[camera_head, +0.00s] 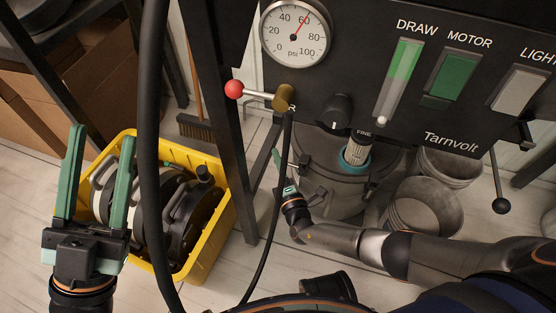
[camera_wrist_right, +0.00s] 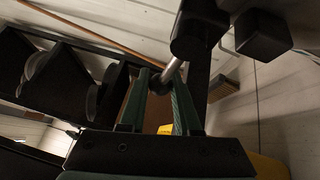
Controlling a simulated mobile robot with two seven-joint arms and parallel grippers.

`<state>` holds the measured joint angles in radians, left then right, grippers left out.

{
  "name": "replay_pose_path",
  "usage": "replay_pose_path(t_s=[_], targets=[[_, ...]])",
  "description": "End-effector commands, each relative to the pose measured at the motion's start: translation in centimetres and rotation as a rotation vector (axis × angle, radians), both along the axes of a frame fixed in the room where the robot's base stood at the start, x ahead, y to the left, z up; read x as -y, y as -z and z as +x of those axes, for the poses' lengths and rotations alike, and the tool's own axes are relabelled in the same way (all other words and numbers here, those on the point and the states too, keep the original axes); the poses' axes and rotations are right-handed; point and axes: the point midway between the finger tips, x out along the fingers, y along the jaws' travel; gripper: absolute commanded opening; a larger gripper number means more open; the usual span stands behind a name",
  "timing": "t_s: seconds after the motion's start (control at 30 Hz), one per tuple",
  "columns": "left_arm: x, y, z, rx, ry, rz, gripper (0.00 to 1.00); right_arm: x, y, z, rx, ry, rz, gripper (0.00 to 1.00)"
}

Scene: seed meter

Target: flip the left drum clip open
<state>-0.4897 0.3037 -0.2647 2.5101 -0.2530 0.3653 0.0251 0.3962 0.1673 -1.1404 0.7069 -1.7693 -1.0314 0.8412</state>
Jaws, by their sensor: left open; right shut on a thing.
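The grey drum (camera_head: 338,195) stands under the black machine panel. The left drum clip (camera_head: 304,164) is a small dark fitting on the drum's left side, partly hidden by my right gripper. My right gripper (camera_head: 280,168) is beside that side of the drum. In the right wrist view its green fingers (camera_wrist_right: 158,100) are shut on a dark rounded end with a metal rod (camera_wrist_right: 173,72), which looks like part of the clip. The clip's exact angle is hard to tell. My left gripper (camera_head: 97,180) is open and empty, above the yellow bin.
The yellow bin (camera_head: 218,222) holds several round parts. A black post (camera_head: 222,130) and hanging cables stand between bin and drum. A red-knobbed lever (camera_head: 235,89) juts from the panel. Grey buckets (camera_head: 425,207) stand right of the drum. A broom (camera_head: 195,127) is behind.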

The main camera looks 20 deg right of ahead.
Motion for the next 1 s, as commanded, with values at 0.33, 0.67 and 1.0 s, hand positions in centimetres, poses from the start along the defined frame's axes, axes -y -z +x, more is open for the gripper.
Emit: replay_pose_path(t_s=[0.33, 0.67, 1.0], targets=[[0.0, -0.02, 0.0, 0.0, 0.0, 0.0, 0.5, 0.08, -0.37, 0.25, 0.008, 0.004, 0.004, 0.44], [-0.01, -0.02, 0.0, 0.0, 0.0, 0.0, 0.5, 0.03, -0.14, 0.09, 0.002, 0.002, 0.0, 0.61], [-0.02, -0.01, 0.01, 0.0, -0.001, 0.001, 0.5, 0.11, 0.06, -0.4, 0.002, 0.004, 0.0, 0.61]])
